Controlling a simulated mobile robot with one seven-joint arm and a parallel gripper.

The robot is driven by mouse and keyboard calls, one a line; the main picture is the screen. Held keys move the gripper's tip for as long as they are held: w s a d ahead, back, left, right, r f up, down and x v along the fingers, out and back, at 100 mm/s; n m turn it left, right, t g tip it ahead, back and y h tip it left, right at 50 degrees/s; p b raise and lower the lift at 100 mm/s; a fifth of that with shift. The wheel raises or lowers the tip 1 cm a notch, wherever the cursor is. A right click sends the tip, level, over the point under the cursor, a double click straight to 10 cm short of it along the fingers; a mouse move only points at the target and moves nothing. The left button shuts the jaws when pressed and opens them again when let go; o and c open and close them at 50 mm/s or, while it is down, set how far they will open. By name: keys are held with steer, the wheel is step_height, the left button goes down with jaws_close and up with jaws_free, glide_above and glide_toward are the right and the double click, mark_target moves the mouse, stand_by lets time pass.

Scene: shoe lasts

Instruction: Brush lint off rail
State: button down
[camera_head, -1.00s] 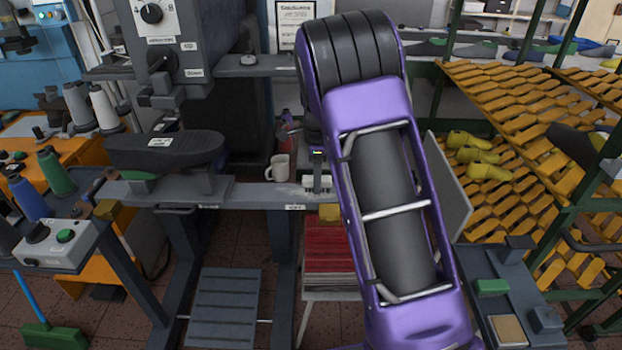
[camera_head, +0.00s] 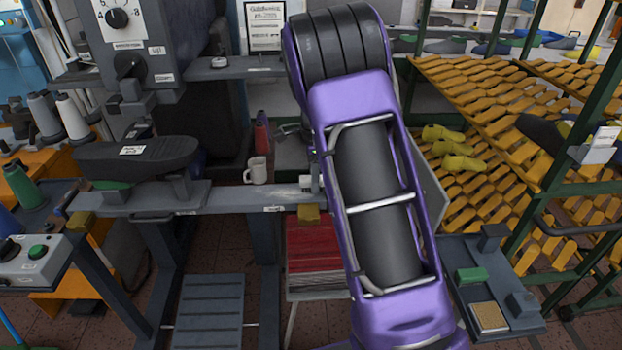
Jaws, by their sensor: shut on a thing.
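The grey rail (camera_head: 235,200) runs across the middle of the bench frame. A pale, lint-like patch (camera_head: 287,190) lies on its right part. A small whitish piece (camera_head: 305,183) shows at the rail, right by the left edge of my purple arm. I cannot tell whether it is a brush or part of the bench. My arm covers the right end of the rail. My gripper is hidden behind the arm, so its jaws and anything in them do not show.
A white mug (camera_head: 256,170) stands on the rail, left of the pale patch. A dark shoe-shaped form (camera_head: 135,155) sits further left under the machine head (camera_head: 135,45). A rack of yellow lasts (camera_head: 470,100) and a small grey tray (camera_head: 485,285) are at right.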

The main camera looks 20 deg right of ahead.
mark_target(251, 192)
steer(key=shift+w+a, duration=0.5)
steer(key=shift+a, duration=2.2)
steer(key=shift+w+a, duration=0.55)
steer(key=shift+a, duration=2.15)
steer(key=shift+w+a, duration=0.5)
steer(key=shift+a, duration=2.2)
steer(key=shift+d+r, duration=0.1)
steer(key=shift+r, duration=2.95)
steer(key=shift+w+r, duration=0.1)
step_height(251, 192, up, 3)
steer(key=shift+f, duration=0.1)
